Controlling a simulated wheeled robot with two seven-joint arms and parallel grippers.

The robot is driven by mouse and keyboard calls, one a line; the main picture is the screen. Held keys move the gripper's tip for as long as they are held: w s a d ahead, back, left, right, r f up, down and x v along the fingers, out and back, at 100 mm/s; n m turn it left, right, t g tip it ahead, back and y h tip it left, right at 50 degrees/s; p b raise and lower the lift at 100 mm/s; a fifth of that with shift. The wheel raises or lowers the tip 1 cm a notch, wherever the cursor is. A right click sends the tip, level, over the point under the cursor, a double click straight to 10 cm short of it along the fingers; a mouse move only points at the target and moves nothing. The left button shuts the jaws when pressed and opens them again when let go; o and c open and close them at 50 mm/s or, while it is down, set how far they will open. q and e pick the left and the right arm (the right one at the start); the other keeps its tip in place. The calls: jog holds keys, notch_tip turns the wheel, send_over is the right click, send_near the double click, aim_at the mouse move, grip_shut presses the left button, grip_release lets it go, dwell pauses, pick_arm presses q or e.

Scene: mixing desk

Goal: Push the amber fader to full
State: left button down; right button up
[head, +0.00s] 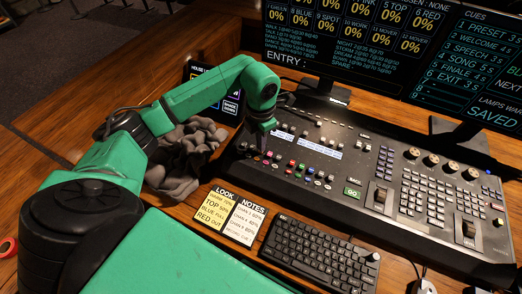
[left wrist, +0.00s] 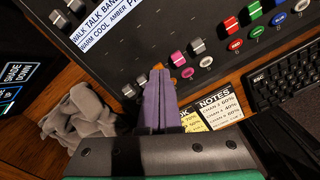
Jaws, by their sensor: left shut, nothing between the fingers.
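The amber fader's orange cap (left wrist: 177,58) shows in the left wrist view, right beside the fingertips. In the head view my left gripper (head: 262,150) is over the front left part of the mixing desk (head: 340,190) and hides the amber cap. My right gripper is not in view.
A pink fader cap (left wrist: 196,46) stands just right of the amber one. A grey crumpled cloth (head: 185,160) lies left of the desk. Look and notes cards (head: 228,213) and a black keyboard (head: 320,255) lie in front. Monitors (head: 390,45) stand behind.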

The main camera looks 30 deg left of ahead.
pick_arm(q)
jog(key=shift+f, duration=0.3)
dwell(0.7)
jog(key=shift+w+b, duration=0.15)
jog(key=shift+b, duration=0.2)
jog(key=shift+w+b, duration=0.45)
jog(key=shift+w, duration=0.6)
jog(key=shift+w+a+f+b, duration=0.15)
jog(key=shift+w+b, duration=0.35)
jog(key=shift+w, duration=0.65)
jog(key=shift+w+b, duration=0.3)
jog(key=shift+w, duration=0.35)
jog(key=shift+r+p, duration=1.9)
jog(key=shift+r, duration=0.75)
jog(key=shift+w, duration=0.1)
